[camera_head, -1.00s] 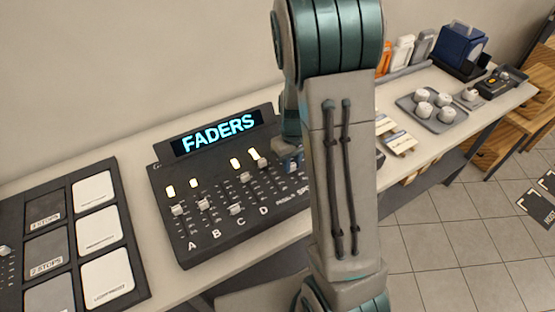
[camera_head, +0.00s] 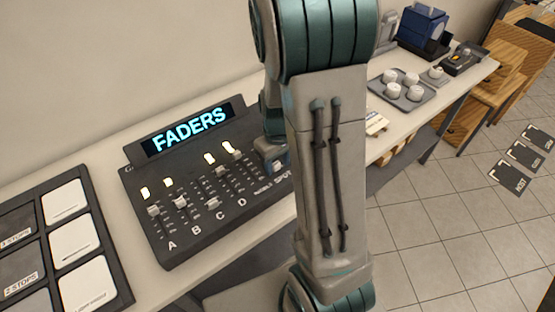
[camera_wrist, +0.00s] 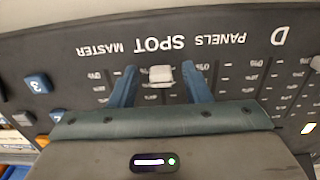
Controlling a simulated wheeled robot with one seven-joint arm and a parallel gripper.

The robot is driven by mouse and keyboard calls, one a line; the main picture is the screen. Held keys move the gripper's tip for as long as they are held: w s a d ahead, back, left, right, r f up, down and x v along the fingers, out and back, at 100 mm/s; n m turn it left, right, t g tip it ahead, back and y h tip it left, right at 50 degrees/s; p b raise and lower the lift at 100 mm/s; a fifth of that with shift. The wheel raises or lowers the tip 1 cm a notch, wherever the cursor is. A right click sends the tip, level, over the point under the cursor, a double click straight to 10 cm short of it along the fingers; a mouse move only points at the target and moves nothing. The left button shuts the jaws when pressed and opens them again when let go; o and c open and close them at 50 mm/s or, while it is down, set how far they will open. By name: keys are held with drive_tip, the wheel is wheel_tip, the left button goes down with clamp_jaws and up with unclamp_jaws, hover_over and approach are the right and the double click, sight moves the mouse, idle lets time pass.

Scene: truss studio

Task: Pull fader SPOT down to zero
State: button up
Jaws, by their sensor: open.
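The fader board (camera_head: 150,200) stands on the table with its lit FADERS sign (camera_head: 190,131). In the wrist view the board is upside down, with the printed word SPOT (camera_wrist: 165,45) near the top. The pale SPOT fader knob (camera_wrist: 161,76) is just below that word, about level with the scale marks nearest the label. My gripper (camera_wrist: 160,71) is open, with one blue finger on each side of the knob; I cannot tell whether either touches it. In the head view my arm hides the right part of the board, and the knob is not clear.
Neighbouring fader slots lie close on both sides. Blue buttons (camera_wrist: 38,84) are at the left in the wrist view. A panel of white and dark pads (camera_head: 70,240) lies left of the board. A tray of white cups (camera_head: 390,98) stands farther right on the table.

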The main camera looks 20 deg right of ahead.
sight(278, 165)
wheel_tip(278, 165, up, 14)
drive_tip(key=shift+b, duration=0.4)
idle(0.5)
drive_tip(key=s+a+r+m+t, duration=0.1)
drive_tip(key=s+a, duration=0.2)
drive_tip(key=s, duration=0.3)
drive_tip(key=s+a+r+m+t, duration=0.1)
drive_tip(key=s+a+t, duration=0.1)
drive_tip(key=s, duration=0.4)
drive_tip(key=shift+s+a+r+m, duration=0.3)
drive_tip(key=shift+a+r, duration=0.05)
drive_tip(key=shift+a, duration=0.35)
